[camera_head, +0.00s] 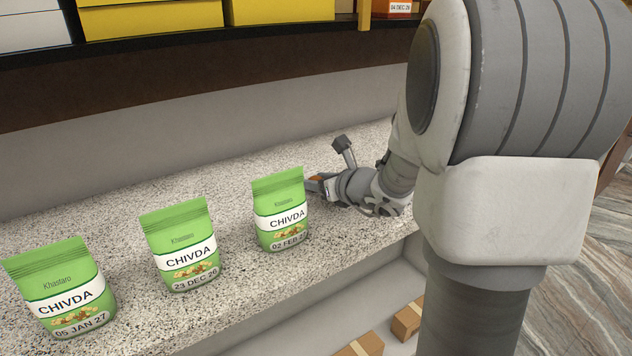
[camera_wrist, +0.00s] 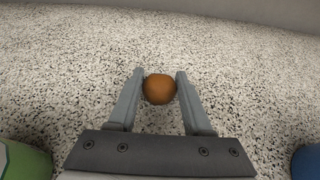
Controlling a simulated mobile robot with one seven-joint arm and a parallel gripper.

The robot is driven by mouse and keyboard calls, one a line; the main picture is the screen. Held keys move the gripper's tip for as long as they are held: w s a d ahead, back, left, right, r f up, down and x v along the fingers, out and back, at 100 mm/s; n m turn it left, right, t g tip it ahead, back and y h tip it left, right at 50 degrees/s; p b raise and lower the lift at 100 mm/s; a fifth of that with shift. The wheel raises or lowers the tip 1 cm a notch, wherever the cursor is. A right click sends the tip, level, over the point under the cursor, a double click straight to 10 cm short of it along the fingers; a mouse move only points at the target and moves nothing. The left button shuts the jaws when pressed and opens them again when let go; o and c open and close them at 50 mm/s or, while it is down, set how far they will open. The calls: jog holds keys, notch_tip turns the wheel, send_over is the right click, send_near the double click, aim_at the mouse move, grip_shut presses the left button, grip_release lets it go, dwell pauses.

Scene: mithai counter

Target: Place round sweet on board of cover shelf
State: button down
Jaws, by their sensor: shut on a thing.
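The round sweet (camera_wrist: 159,89) is a small orange-brown ball between the two fingertips in the wrist view. My gripper (camera_wrist: 160,91) is shut on it, with one finger at each side. In the head view, my gripper (camera_head: 316,185) is low over the speckled counter, behind and right of the right-hand chivda packet, and the sweet (camera_head: 316,178) shows only as a small orange patch. I cannot tell whether the sweet touches the counter. No board is clearly recognisable in either view.
Three green chivda packets (camera_head: 281,212), (camera_head: 181,246), (camera_head: 62,290) stand along the speckled counter (camera_head: 120,220). A dark shelf with yellow boxes (camera_head: 150,16) runs above. Cardboard boxes (camera_head: 408,318) lie below the front edge. A blue thing (camera_wrist: 307,162) is at the wrist view's right corner.

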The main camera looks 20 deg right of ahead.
jog(key=r+p, duration=0.1)
jog(key=r, duration=0.2)
jog(key=r+p, duration=0.1)
jog(key=r, duration=0.1)
jog(key=shift+s+d+p, duration=0.25)
jog(key=shift+d+p, duration=0.05)
jog(key=shift+d, duration=0.1)
jog(key=s+d+r+p, duration=0.3)
jog(key=s+d+r, duration=0.2)
jog(key=s+d, duration=0.2)
jog(key=shift+d+r+p, duration=0.35)
jog(key=shift+d+r, duration=0.05)
jog(key=shift+d, duration=0.15)
